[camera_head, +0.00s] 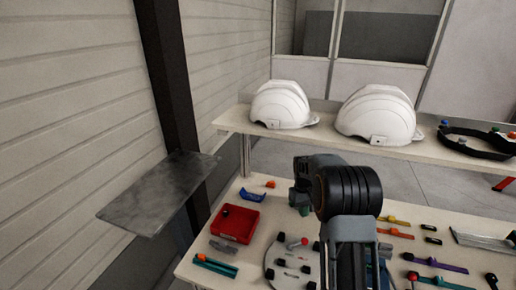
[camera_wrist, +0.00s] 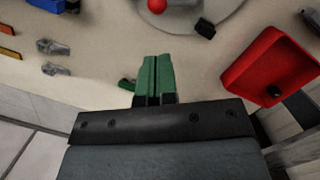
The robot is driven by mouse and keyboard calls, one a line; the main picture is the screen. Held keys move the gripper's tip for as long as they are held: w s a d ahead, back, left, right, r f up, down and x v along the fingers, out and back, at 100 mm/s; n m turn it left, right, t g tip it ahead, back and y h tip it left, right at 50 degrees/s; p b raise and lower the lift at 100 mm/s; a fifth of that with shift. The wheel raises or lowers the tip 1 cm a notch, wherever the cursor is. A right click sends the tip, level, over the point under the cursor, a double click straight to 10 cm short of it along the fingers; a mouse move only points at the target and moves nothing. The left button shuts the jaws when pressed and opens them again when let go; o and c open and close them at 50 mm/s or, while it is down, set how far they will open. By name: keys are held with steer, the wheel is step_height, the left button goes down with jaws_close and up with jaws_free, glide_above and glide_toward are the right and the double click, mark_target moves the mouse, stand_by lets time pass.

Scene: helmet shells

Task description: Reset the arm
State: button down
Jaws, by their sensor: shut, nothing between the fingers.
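My arm (camera_head: 345,235) rises over the worktable in the head view and bends to the left at a black ribbed joint. In the wrist view my gripper (camera_wrist: 155,72) points over the table, its two green fingers together with nothing between them. In the head view the gripper is mostly hidden behind my wrist; only a small green part shows. Two white helmet shells, a left one (camera_head: 281,104) and a right one (camera_head: 377,115), stand on the raised shelf, apart from my arm.
A red bin (camera_head: 235,224) with a small dark piece inside stands left of my arm; it also shows in the wrist view (camera_wrist: 268,66). A round plate (camera_head: 285,260) with black blocks lies near my arm. Small tools lie at right. A grey panel (camera_head: 160,192) juts out at left.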

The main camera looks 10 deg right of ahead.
steer(key=s+a+r+t, duration=0.2)
steer(key=s+a+r, duration=0.1)
steer(key=s, duration=0.4)
steer(key=s+a+r+t, duration=0.2)
steer(key=s+a+r, duration=0.2)
steer(key=s+r, duration=0.2)
steer(key=s+a+r+m+t, duration=0.1)
steer(key=s+a+r+t, duration=0.1)
steer(key=s+r, duration=0.3)
steer(key=shift+s+a+r, duration=0.15)
steer(key=shift+s+a, duration=0.75)
steer(key=shift+s, duration=1.1)
